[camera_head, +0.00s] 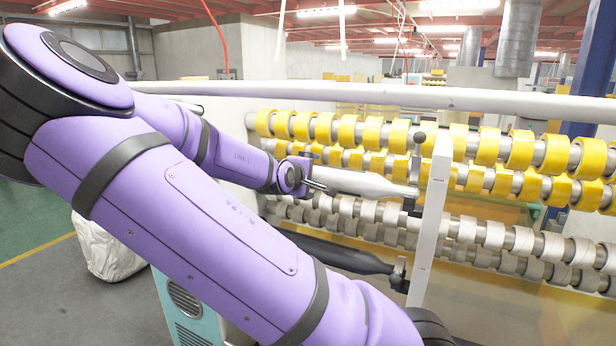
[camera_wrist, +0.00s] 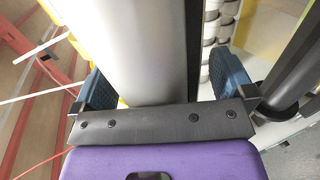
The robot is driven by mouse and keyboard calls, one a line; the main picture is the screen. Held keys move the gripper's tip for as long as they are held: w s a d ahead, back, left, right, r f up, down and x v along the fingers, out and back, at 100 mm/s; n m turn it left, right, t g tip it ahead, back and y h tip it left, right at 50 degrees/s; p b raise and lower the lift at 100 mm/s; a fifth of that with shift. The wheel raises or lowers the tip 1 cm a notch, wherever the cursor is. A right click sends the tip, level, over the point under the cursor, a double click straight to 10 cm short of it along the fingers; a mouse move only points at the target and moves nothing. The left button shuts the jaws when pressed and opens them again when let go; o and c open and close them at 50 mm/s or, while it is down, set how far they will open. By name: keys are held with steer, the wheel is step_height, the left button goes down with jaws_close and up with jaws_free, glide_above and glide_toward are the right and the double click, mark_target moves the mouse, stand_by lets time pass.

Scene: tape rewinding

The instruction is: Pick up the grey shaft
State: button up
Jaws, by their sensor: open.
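The grey shaft (camera_head: 368,184) runs level in front of the rack of rolls in the head view, its right end at a white upright post (camera_head: 431,215). In the wrist view the shaft (camera_wrist: 145,45) is a broad, smooth grey cylinder between the two blue fingers of my gripper (camera_wrist: 156,68). The fingers are apart, one on each side of it. A gap shows at the right finger; I cannot tell whether the left finger touches. In the head view my gripper (camera_head: 310,185) is small, at the shaft's left part. The far side of the shaft is hidden.
Rows of yellow rolls (camera_head: 375,132) and white rolls (camera_head: 495,235) fill the rack behind. A pale bar (camera_head: 400,97) crosses above. A black shaft (camera_head: 335,255) lies below; a dark bar (camera_wrist: 298,70) stands close on the right in the wrist view.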

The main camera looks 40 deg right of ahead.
steer(key=shift+d, duration=0.1)
steer(key=c, duration=1.3)
steer(key=shift+c, duration=0.2)
steer(key=shift+r, duration=0.15)
steer(key=shift+r, duration=1.6)
steer(key=f+v, duration=0.1)
steer(key=v, duration=0.8)
steer(key=a+f+v, duration=0.1)
steer(key=f+v, duration=0.1)
steer(key=v, duration=0.6)
steer(key=shift+s+a+f, duration=0.2)
steer(key=shift+s+a, duration=0.1)
steer(key=shift+a, duration=0.1)
steer(key=shift+r, duration=0.85)
